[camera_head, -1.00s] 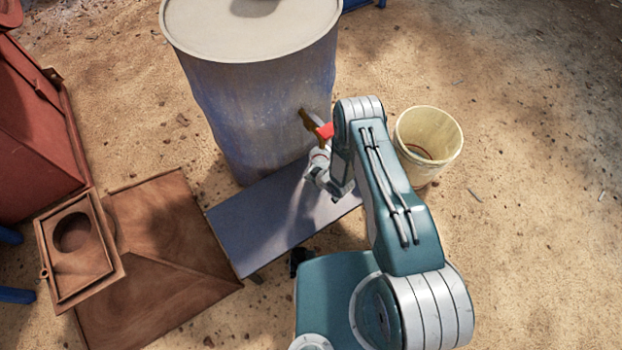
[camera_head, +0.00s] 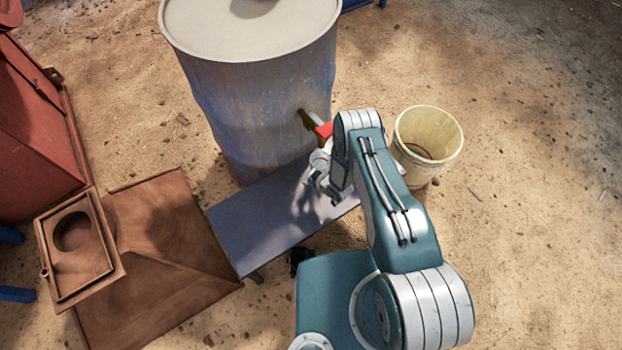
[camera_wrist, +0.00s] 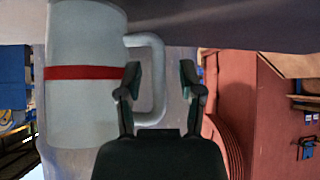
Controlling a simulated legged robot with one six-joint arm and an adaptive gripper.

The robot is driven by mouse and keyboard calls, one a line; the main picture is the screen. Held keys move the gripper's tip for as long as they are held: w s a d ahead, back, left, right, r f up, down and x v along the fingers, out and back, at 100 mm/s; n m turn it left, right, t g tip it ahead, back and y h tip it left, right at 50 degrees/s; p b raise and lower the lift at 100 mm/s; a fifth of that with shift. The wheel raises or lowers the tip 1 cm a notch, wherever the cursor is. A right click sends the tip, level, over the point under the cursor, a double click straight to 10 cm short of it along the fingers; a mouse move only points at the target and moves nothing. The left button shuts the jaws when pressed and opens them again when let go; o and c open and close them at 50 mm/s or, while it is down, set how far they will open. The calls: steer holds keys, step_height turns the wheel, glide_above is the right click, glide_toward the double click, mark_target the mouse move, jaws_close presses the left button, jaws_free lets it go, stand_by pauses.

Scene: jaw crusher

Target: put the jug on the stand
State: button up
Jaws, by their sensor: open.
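The jug (camera_wrist: 85,105) is pale grey-white with a red band, at the left of the wrist view. Its looped handle (camera_wrist: 157,85) faces right. My gripper (camera_wrist: 160,72) is open, with one finger on each side of the handle's upright bar; I cannot tell whether they touch it. In the head view my gripper (camera_head: 325,190) is over the right part of a low blue-grey bench (camera_head: 255,220), which looks like the stand. My arm hides most or all of the jug there.
A cream bucket (camera_head: 428,145) stands just right of my arm. Rusty plates (camera_head: 165,245) and a red machine (camera_head: 35,130) are at the left. Sandy ground at the right is clear.

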steer(key=shift+r, duration=0.1)
steer(key=v, duration=1.2)
